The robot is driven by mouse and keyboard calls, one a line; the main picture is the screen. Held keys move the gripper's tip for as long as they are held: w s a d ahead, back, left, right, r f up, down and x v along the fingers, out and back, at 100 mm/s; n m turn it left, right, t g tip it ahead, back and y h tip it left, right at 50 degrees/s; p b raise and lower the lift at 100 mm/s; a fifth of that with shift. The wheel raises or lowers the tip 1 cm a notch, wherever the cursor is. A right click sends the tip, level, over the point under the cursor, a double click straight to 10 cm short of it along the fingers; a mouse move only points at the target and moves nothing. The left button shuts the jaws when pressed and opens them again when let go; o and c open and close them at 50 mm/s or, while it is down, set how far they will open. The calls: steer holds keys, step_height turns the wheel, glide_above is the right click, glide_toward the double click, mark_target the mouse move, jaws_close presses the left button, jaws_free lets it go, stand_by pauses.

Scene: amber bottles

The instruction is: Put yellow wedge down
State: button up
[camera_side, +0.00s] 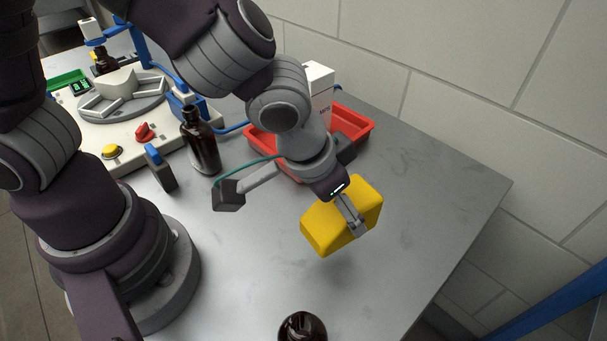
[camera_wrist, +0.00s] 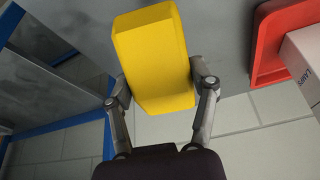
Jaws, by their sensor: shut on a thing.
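The yellow wedge (camera_side: 340,216) is a thick yellow block in the side view, held at the right part of the grey table. It also shows large in the wrist view (camera_wrist: 155,60). My gripper (camera_side: 350,214) is shut on the wedge, with one finger visible against its near face. In the wrist view the two fingers of my gripper (camera_wrist: 162,92) press on its left and right sides. The wedge appears tilted. I cannot tell how high its underside is above the table.
A red tray (camera_side: 357,122) with a white box (camera_side: 318,92) stands behind my gripper. One amber bottle (camera_side: 202,142) stands left of it, another (camera_side: 303,328) at the front edge of the picture. A machine with a turntable (camera_side: 122,104) fills the back left. The table (camera_side: 420,190) right of the wedge is clear.

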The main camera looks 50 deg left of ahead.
steer(key=d+f+m, duration=0.1)
steer(key=f, duration=0.1)
steer(key=d+f, duration=0.2)
steer(key=d+f+m+h, duration=0.1)
steer(key=f, duration=0.1)
steer(key=shift+s+d+f+m, duration=0.1)
steer(key=shift+d+f+m, duration=0.1)
steer(key=shift+m, duration=0.1)
steer(key=shift+a+f, duration=0.1)
steer(key=shift+f, duration=0.05)
steer(key=o, duration=1.2)
steer(key=v, duration=1.2)
steer(key=s+a+r+n+y, duration=0.1)
steer(key=a+r+n, duration=0.1)
steer(key=a, duration=0.7)
steer(key=a+r+n+t, duration=0.1)
steer(key=a+r+n, duration=0.1)
steer(key=a+r, duration=0.3)
steer(key=a, duration=0.4)
steer(key=shift+s+n+y, duration=0.3)
steer(key=shift+s+y, duration=0.05)
steer(key=shift+y, duration=0.05)
